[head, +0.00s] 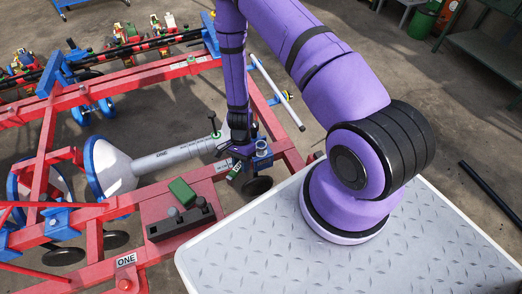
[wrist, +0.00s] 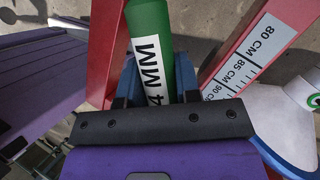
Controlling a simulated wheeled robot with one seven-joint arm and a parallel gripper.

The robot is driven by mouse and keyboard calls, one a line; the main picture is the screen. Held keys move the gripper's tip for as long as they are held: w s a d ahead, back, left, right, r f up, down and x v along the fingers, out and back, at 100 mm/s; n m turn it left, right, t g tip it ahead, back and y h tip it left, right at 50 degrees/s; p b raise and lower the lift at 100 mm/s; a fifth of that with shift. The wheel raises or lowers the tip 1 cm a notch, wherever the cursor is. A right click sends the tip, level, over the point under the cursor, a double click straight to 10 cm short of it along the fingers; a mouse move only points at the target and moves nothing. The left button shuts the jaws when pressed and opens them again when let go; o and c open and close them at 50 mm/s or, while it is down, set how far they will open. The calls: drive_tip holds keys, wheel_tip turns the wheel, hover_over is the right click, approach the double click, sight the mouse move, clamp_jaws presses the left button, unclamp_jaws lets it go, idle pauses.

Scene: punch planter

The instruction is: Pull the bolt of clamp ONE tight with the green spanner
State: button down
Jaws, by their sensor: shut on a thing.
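My gripper (wrist: 158,95) is shut on the green spanner (wrist: 150,28), which has a white label reading "4 MM" at its visible end. The spanner's upper part is cut off by the top of the wrist view. In the head view my gripper (head: 240,150) is down at the red frame, and a small green labelled piece (head: 234,172) shows just below it. A grey tube marked ONE (head: 160,155) runs to the left of my gripper, with a green-topped pin (head: 214,124) standing on it. I cannot make out the clamp's bolt, or whether the spanner touches it.
The red frame (head: 105,266) carries a second ONE label (head: 126,260). A dark block with round knobs (head: 180,223) and a green block (head: 182,191) sit on a red plate. A red beam with a centimetre scale (wrist: 246,62) is close right of the spanner.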

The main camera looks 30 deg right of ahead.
drive_tip(key=shift+f, duration=1.6)
drive_tip(key=shift+w+a+m+t+y, duration=0.2)
drive_tip(key=shift+w+m, duration=0.35)
drive_tip(key=shift+w, duration=0.1)
drive_tip(key=shift+w+a+m+t+y, duration=0.2)
drive_tip(key=shift+w+m, duration=0.35)
drive_tip(key=shift+w, duration=0.05)
drive_tip(key=shift+w+a+m+t+y, duration=0.15)
drive_tip(key=shift+w+m+t+y, duration=0.25)
drive_tip(key=shift+w+m, duration=0.8)
drive_tip(key=shift+s+n, duration=0.25)
drive_tip(key=shift+n, duration=0.05)
drive_tip(key=shift+r, duration=0.15)
drive_tip(key=shift+r, duration=1.5)
